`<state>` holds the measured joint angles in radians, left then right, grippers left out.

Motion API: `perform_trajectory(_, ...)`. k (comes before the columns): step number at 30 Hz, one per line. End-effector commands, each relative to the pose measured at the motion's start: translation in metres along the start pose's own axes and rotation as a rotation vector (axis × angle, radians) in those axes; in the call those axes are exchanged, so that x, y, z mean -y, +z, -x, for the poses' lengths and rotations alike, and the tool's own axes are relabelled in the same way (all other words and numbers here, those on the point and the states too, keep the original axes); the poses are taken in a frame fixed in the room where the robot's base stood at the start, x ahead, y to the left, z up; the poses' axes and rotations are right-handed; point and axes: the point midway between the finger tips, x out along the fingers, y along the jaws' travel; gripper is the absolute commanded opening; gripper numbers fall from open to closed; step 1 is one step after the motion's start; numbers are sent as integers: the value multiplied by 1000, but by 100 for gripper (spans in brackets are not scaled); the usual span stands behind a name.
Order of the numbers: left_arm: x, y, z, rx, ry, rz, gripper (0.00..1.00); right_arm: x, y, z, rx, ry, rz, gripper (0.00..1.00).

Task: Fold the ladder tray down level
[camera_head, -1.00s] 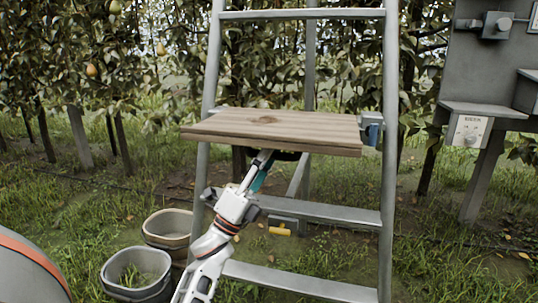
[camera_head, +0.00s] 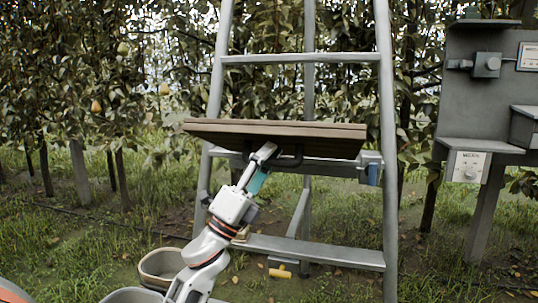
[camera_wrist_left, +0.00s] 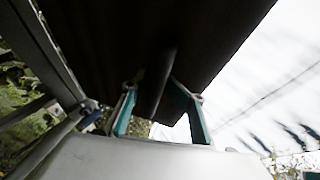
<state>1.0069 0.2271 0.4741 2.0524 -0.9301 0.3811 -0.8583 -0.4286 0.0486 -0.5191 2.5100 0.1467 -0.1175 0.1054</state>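The wooden ladder tray (camera_head: 250,130) spans the metal ladder (camera_head: 384,200) in the head view. It tilts, its near edge raised, with its dark underside facing me. My left gripper (camera_head: 266,156) is beneath it, near a dark bar-like handle (camera_head: 292,161). The left wrist view shows the tray's underside (camera_wrist_left: 100,40) overhead and the bar (camera_wrist_left: 163,85) between the spread teal fingers (camera_wrist_left: 158,105). The fingers look apart, without a clear grip on the bar. A blue part (camera_head: 373,174) sits on a bracket at the ladder's right rail. My right gripper is not in view.
A grey panel stand (camera_head: 480,105) with boxes is at the right. A yellow piece (camera_head: 279,273) shows below the lower rung. Pear trees stand behind.

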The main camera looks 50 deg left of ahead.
Motion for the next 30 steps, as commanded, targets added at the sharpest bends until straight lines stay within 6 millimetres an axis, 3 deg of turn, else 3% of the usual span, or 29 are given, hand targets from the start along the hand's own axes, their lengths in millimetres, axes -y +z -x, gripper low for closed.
perform_trajectory(8, 1, 1, 0, 1, -2, 0, 30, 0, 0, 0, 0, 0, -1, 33)
perform_trajectory(30, -17, 2, 43, 1, 1, 0, 30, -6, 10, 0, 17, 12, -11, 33)
